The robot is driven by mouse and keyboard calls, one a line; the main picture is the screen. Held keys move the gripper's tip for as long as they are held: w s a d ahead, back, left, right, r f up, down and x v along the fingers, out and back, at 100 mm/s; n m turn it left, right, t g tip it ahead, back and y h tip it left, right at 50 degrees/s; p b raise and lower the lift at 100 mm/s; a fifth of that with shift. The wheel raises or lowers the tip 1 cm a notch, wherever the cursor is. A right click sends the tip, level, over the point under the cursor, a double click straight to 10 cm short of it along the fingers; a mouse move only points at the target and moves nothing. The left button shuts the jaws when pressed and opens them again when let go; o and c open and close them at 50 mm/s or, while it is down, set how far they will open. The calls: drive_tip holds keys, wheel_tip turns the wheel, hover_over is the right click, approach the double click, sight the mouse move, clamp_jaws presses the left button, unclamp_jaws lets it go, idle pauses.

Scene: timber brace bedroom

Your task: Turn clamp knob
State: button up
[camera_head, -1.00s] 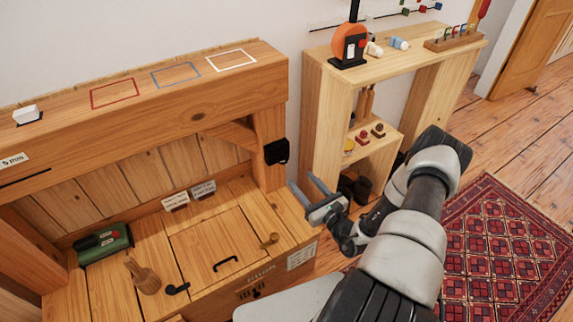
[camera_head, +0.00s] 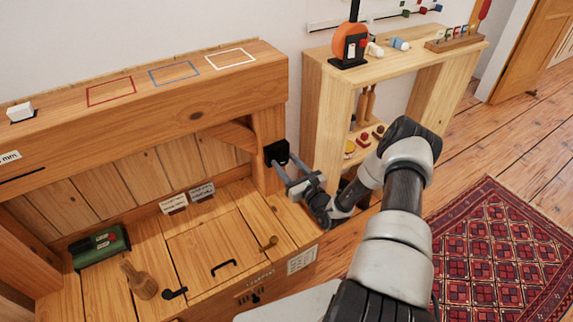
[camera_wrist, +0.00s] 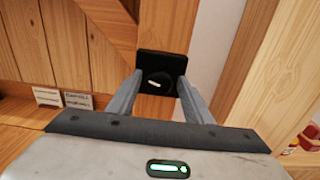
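The clamp knob (camera_wrist: 157,83) is round and black with a pale mark, on a square black plate (camera_wrist: 162,64) fixed to the timber post. In the head view the black plate (camera_head: 277,151) is on the post's face at the right end of the bench. My gripper (camera_head: 282,170) is open, with its two fingertips pointing at the plate. In the wrist view the gripper (camera_wrist: 160,85) has its fingers to the left and right of the knob. I cannot tell whether the fingers touch the knob.
The bench top holds a green box (camera_head: 100,247), a wooden peg (camera_head: 138,281), and two small cards (camera_head: 188,197). A wooden shelf (camera_head: 340,95) with several items stands just right of the post. A red rug (camera_head: 500,250) lies on the floor at right.

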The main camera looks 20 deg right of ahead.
drive_tip(key=c, duration=0.8)
drive_tip(key=shift+m, duration=0.4)
drive_tip(key=m+p, duration=0.1)
drive_tip(key=m, duration=0.4)
drive_tip(key=shift+d+m, duration=0.15)
drive_tip(key=shift+m, duration=0.15)
drive_tip(key=m, duration=0.6)
drive_tip(key=shift+f, duration=0.2)
drive_tip(key=m, duration=0.7)
drive_tip(key=shift+f+m, duration=0.15)
drive_tip(key=shift+m, duration=0.15)
drive_tip(key=m, duration=0.6)
drive_tip(key=shift+m, duration=0.3)
